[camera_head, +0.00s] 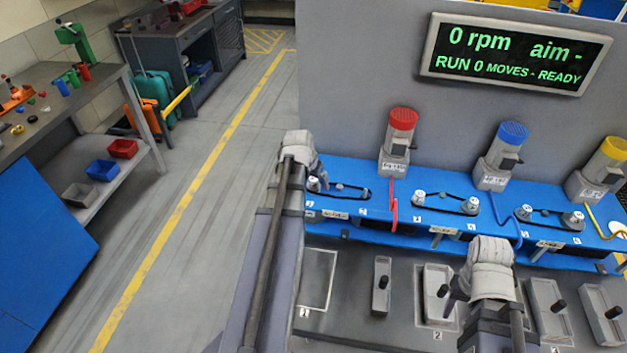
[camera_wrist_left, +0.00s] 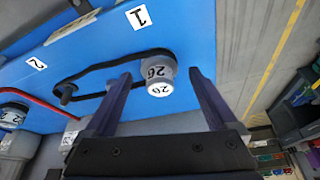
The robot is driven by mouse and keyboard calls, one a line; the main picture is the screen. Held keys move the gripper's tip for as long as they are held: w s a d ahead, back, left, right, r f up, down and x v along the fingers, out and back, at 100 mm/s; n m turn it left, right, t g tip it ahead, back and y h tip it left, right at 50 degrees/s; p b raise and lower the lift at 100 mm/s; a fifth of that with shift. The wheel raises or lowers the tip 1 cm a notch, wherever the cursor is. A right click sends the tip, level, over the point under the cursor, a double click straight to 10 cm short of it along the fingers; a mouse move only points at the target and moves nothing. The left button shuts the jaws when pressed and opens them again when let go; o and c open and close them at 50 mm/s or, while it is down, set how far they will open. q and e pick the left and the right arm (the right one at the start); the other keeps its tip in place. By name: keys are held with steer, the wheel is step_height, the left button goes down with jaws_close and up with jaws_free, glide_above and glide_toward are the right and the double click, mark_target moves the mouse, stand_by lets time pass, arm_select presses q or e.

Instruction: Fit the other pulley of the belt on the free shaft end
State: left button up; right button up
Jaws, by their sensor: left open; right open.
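The belt runs left around a small dark shaft end (camera_wrist_left: 68,92), which shows no pulley. My left gripper (camera_wrist_left: 162,74) is open, one finger on each side of the pulley; whether they touch it I cannot tell. In the head view, this belt (camera_head: 345,187) lies at the bench's left end, with my left gripper (camera_head: 318,180) over its left pulley. My right gripper (camera_head: 456,294) is open above the front deck; its fingers are partly hidden.
The blue bench (camera_head: 440,186) carries red (camera_head: 401,128), blue (camera_head: 508,145) and yellow (camera_head: 603,165) motors and two other belts with pulleys (camera_head: 445,203) (camera_head: 550,214). Outline 1 (camera_head: 317,270) is empty. The screen (camera_head: 515,54) reads 0 rpm.

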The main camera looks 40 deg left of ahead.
arm_select(q)
steer(key=p+v, duration=0.6)
steer(key=v, duration=0.1)
steer(key=shift+s+r, duration=0.1)
stand_by(0.7)
